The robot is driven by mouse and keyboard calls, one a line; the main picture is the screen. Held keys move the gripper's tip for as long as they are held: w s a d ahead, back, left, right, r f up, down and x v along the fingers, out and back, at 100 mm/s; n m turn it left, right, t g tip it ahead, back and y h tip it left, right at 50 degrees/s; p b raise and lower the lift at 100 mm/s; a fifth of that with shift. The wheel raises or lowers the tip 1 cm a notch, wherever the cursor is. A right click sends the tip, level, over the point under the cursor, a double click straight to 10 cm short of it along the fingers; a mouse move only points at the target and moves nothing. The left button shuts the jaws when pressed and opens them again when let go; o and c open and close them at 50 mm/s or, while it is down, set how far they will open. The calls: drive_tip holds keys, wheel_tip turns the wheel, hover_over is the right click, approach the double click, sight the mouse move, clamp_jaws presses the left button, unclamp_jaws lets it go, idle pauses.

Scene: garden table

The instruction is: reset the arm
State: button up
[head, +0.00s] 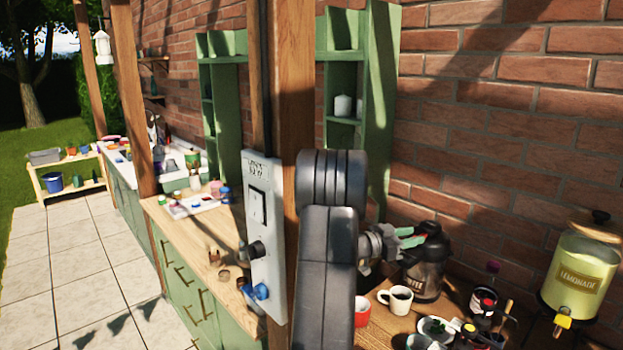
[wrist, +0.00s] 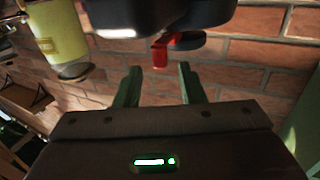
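My gripper (head: 422,236) is raised over the counter at the coffee dispenser in the head view. In the wrist view my gripper (wrist: 160,70) has its two green fingers spread apart, with brick wall between them and nothing held. The black coffee dispenser (head: 425,270) stands on the counter just behind and below the fingers. A black body with a red tab (wrist: 161,55) lies just beyond the fingertips in the wrist view. I cannot tell whether the fingers touch it. My arm bends up in front of the wooden post and hides part of the counter.
A lemonade dispenser (head: 580,275) stands at the right. A filled white cup (head: 397,300), a red cup (head: 362,312) and dark bottles (head: 484,302) crowd the counter. A wooden post (head: 294,100) with a grey switch panel (head: 262,225) is close at left. The brick wall (head: 500,130) is behind.

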drive_tip(key=shift+f, duration=0.55)
drive_tip(key=shift+d+t, duration=0.1)
drive_tip(key=shift+t, duration=0.2)
drive_tip(key=shift+s+d+r+n+b, duration=0.15)
drive_tip(key=shift+s+n+b, duration=0.1)
drive_tip(key=shift+n+b, duration=0.15)
drive_tip(key=shift+t+y, duration=0.3)
drive_tip(key=shift+w, duration=0.15)
